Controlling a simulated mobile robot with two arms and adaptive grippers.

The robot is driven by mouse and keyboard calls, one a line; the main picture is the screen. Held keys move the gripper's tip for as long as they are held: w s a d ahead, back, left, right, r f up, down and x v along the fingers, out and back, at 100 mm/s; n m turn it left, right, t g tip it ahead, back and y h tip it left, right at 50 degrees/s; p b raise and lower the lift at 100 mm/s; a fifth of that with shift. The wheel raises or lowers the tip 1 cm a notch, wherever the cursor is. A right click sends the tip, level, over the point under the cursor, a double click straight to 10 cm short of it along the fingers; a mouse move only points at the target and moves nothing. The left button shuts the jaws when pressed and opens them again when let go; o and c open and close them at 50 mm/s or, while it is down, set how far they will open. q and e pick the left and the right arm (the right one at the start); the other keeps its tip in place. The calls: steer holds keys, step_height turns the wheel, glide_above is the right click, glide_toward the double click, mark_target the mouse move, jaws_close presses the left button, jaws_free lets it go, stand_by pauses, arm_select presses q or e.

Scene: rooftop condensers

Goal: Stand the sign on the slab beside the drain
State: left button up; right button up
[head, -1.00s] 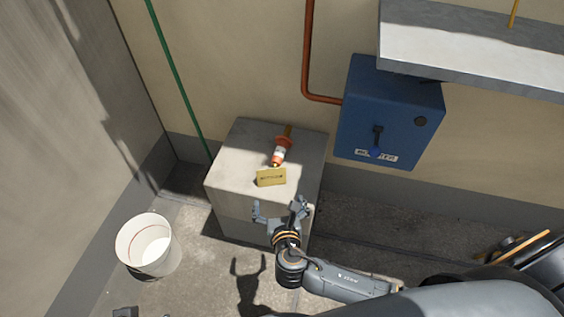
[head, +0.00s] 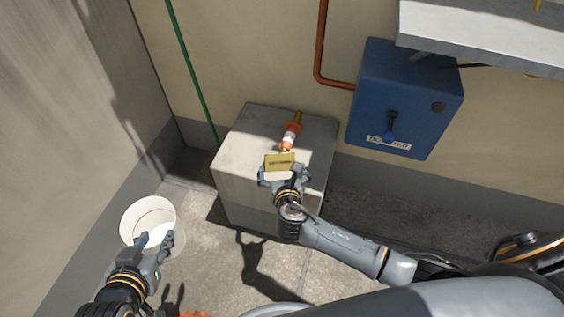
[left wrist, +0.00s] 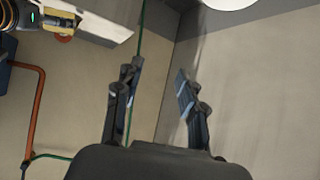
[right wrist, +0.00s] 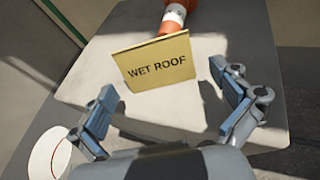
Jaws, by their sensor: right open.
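The yellow sign (head: 280,162), lettered WET ROOF in the right wrist view (right wrist: 155,62), is near the front edge of the concrete block (head: 238,158). An orange and white piece (head: 291,135) is right behind it; I cannot tell whether they are joined. My right gripper (head: 283,178) is open and empty, its fingers on either side of the sign's near side. In the right wrist view the sign is just beyond the fingertips. My left gripper (head: 156,240) is over the white bucket's near side; its fingers (left wrist: 158,80) are apart and empty. I cannot make out a drain.
The white bucket (head: 136,213) stands on the floor left of the block. A blue switch box (head: 405,95) and a red pipe (head: 320,45) are on the wall. A grey ledge (head: 480,38) juts out at upper right. Floor between bucket and block is clear.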

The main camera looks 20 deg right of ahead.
mark_target(283, 163)
steer(key=b+x, duration=0.1)
steer(key=x, duration=0.3)
steer(key=shift+d+b, duration=0.2)
steer(key=shift+b, duration=0.15)
steer(key=shift+w, duration=0.15)
arm_select(q)
steer(key=w+d+r+t+h, duration=0.1)
steer(key=w+d+r+t, duration=0.1)
steer(key=w+r+t, duration=0.2)
step_height(283, 163, up, 4)
steer(key=shift+w+d+f+t+h, duration=0.1)
steer(key=shift+w+d+t+h, duration=0.25)
steer(key=shift+t, duration=0.35)
steer(key=shift+a, duration=0.1)
arm_select(e)
steer(key=shift+c, duration=0.2)
steer(key=c, duration=1)
steer(key=shift+o, duration=0.2)
